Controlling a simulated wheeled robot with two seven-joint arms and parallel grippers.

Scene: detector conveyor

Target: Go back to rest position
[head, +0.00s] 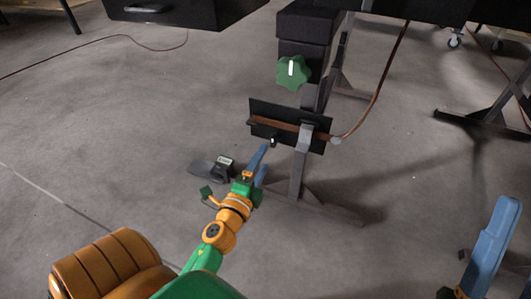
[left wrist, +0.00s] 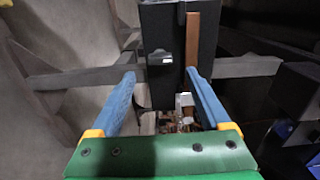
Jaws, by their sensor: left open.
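My left gripper (head: 261,166) is in the middle of the head view, with its blue fingers pointing up and away toward a black plate on a stand. In the left wrist view my left gripper (left wrist: 160,82) is open, its two blue fingers wide apart with nothing held between them. A blue finger of my right gripper (head: 490,240) shows at the lower right edge of the head view. The rest of that gripper is mostly cut off, so its opening cannot be told.
The black plate (head: 265,112) with a brown strip is on a grey metal stand (head: 298,175) just beyond my left gripper. A green knob (head: 292,72) is above it. A black box (head: 185,12) hangs at the top. Open concrete floor lies to the left.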

